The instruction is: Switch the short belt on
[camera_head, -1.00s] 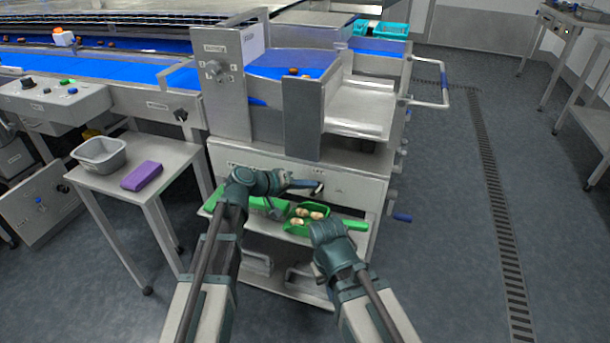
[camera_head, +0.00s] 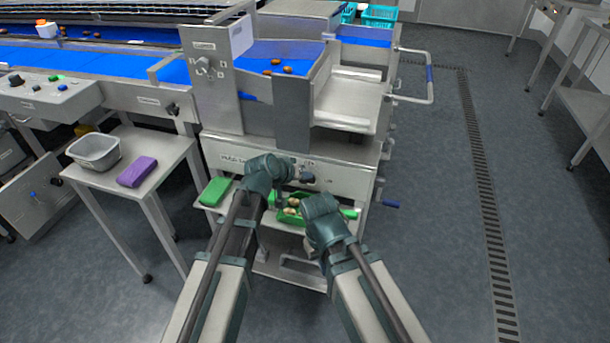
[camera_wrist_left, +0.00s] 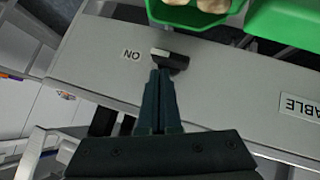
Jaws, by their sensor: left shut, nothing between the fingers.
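The front panel (camera_head: 345,182) of the short belt table carries a dark switch knob (camera_head: 308,177). In the left wrist view a small switch with a pale end and a dark end (camera_wrist_left: 170,60) sits beside an ON label (camera_wrist_left: 132,55); its pale end lies toward the label. My left gripper (camera_wrist_left: 163,80) is shut and empty, its tips right at the switch; whether they touch it I cannot tell. The short blue belt (camera_head: 304,50) above carries several brown dates (camera_head: 276,61).
Floor on the right is open.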

